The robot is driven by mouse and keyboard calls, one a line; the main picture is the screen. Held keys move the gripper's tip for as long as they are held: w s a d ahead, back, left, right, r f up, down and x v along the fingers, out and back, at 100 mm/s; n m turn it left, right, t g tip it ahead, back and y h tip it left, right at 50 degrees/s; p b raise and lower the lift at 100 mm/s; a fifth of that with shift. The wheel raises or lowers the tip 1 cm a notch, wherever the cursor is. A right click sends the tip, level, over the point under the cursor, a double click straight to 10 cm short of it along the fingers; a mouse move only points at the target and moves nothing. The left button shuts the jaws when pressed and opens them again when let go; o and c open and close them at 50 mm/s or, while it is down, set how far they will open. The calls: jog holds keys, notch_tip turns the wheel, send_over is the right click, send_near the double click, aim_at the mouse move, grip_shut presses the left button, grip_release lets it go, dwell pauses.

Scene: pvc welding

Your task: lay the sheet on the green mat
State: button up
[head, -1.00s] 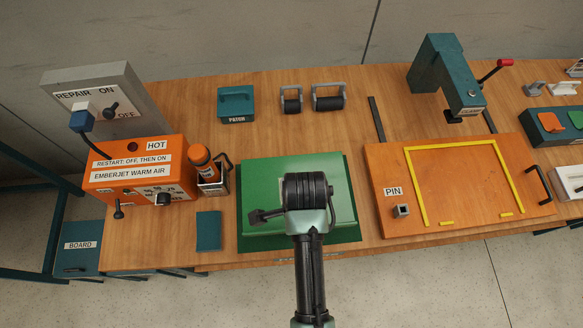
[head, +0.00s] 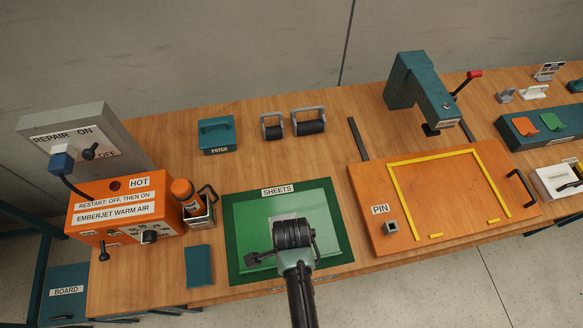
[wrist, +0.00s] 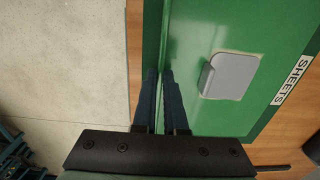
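The green mat (head: 238,218), dark green with a SHEETS label at its back edge, lies in the middle of the bench. The lighter green sheet (head: 312,202) lies flat over the mat, inside its border, as far as I can see. A pale grey rounded pad (wrist: 230,77) is on the sheet (wrist: 270,35). My gripper (wrist: 162,72) is at the sheet's near edge, its two dark fingers close together with the sheet's raised edge between them. In the head view my wrist hides the fingers and part of the sheet.
An orange warm-air unit (head: 115,212) and a holder with an orange tool (head: 190,200) stand left. A teal pad (head: 200,266) lies beside the mat. An orange board with yellow tape (head: 365,195) and a teal press (head: 420,85) are right. Two rollers (head: 308,122) stand behind.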

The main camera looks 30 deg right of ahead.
jog(key=o, duration=0.4)
jog(key=shift+o, duration=0.2)
notch_tip(320, 180, up, 12)
jog(key=shift+r+p, duration=0.2)
jog(key=shift+p, duration=0.1)
